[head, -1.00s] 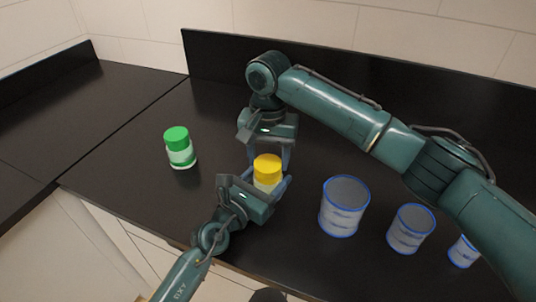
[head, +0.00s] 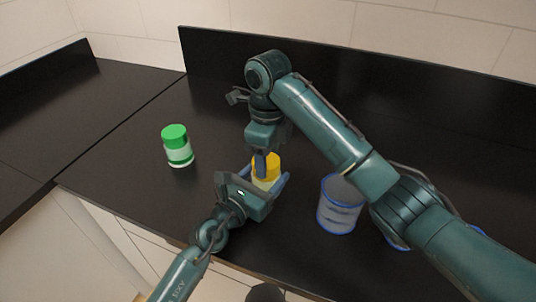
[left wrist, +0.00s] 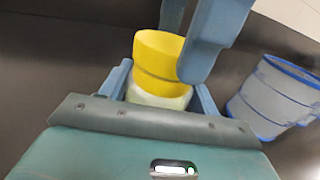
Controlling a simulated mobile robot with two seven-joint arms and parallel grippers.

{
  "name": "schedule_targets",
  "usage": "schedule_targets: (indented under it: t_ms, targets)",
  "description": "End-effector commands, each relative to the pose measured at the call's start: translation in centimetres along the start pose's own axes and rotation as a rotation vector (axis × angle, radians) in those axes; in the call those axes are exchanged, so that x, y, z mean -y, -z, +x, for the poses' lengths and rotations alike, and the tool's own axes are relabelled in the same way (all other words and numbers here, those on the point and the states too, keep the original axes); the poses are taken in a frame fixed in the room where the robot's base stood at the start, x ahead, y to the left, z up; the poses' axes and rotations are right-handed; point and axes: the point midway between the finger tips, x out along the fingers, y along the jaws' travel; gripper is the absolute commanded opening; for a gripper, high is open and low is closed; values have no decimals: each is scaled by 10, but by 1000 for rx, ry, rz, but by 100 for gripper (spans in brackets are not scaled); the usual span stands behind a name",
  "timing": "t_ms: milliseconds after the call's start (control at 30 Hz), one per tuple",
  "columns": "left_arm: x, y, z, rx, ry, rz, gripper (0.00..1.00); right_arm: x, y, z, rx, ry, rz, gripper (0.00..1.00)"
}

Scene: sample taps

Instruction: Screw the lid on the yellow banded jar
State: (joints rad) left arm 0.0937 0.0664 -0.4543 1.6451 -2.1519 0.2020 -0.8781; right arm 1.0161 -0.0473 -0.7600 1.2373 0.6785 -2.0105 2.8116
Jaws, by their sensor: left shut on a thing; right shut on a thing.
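The yellow banded jar stands upright on the dark counter, with its pale body (left wrist: 158,99) low between the fingers of my left gripper (head: 266,186). A yellow lid (left wrist: 157,52) sits on top of it and also shows in the head view (head: 272,163); a line crosses the yellow part, and I cannot tell how tight the lid is. My left gripper is shut on the jar body. My right gripper (head: 262,160) reaches down from above and is shut on the lid, its fingers (left wrist: 215,38) at the lid's sides. The fingers hide part of the jar.
A green-lidded jar (head: 177,146) stands to the left on the counter. A blue-rimmed grey container (head: 339,206) stands to the right, and others behind it are mostly hidden by my right arm. The counter at the back left is clear.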

Motion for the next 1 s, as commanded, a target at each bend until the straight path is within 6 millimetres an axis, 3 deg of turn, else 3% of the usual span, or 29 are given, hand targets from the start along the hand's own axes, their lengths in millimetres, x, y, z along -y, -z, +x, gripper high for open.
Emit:
schedule_targets:
  t_ms: [100, 133, 400, 667, 1000]
  targets:
    - [0, 1, 0, -3, -1, 0, 0, 0, 0, -1, 2, 0, -3, 34]
    - [0, 1, 0, -3, -1, 0, 0, 0, 0, -1, 1, 0, -4, 55]
    - [0, 1, 0, -3, 0, 0, 0, 0, 0, -1, 1, 0, -4, 76]
    - [0, 1, 0, -2, 0, 1, 0, 1, 0, -4, 1, 3, -5, 76]
    - [0, 1, 0, -2, 0, 1, 0, 1, 0, -43, 0, 3, -5, 76]
